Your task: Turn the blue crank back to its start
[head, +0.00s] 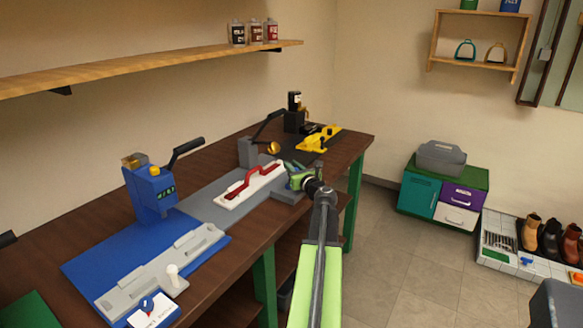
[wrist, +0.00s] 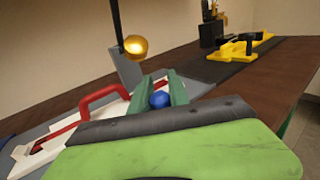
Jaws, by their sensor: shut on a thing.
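The blue crank shows in the wrist view only as a round blue knob (wrist: 160,99). My gripper (wrist: 156,84) has its two green fingers on either side of this knob and is shut on it. In the head view my gripper (head: 297,174) is at the front edge of the bench, beside the right end of a white fixture with a red handle (head: 250,184). The rest of the crank is hidden behind my gripper and wrist, so its angle cannot be told.
A grey stand with a black lever and brass ball (head: 273,148) rises behind my gripper. A yellow clamp (head: 318,140) lies farther along the bench. A blue press (head: 152,190) stands to the left. The floor at right is clear near the bench.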

